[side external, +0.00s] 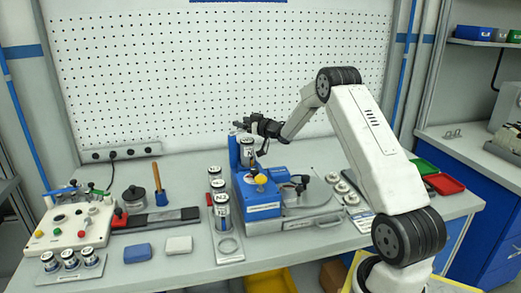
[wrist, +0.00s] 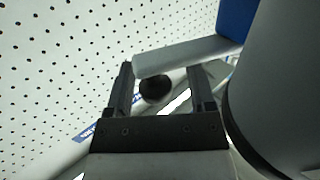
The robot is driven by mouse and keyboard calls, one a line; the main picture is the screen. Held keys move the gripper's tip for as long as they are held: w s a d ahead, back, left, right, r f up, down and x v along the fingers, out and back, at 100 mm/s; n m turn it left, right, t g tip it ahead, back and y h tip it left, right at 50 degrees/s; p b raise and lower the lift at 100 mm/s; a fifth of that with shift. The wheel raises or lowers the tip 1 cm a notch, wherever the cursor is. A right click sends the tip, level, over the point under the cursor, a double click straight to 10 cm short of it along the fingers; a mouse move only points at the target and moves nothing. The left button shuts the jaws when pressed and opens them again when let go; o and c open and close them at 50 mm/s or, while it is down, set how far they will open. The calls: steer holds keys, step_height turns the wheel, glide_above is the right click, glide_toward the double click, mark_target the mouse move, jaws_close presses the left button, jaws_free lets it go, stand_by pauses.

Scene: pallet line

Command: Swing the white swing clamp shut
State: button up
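The white swing clamp (wrist: 185,54) shows in the wrist view as a pale bar running from the blue post (wrist: 236,20) across my fingertips. A round black knob (wrist: 155,88) sits between the fingers, apparently belonging to the clamp. My gripper (wrist: 158,70) is open, with its fingers on either side of the knob and visible gaps to it. In the side view my gripper (side external: 250,126) is at the top of the blue fixture (side external: 262,211), just above a labelled canister (side external: 247,153). The clamp is too small there to make out clearly.
In the wrist view a large pale cylinder (wrist: 285,80) stands close on the right. The pegboard (side external: 220,70) is behind. Several canisters (side external: 221,212) stand in a rack left of the fixture. A control box (side external: 70,228) is at left.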

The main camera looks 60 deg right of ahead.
steer(key=shift+s, duration=0.2)
steer(key=s, duration=0.7)
steer(key=shift+s+a, duration=0.25)
steer(key=shift+a, duration=0.1)
steer(key=shift+w, duration=0.1)
stand_by(0.3)
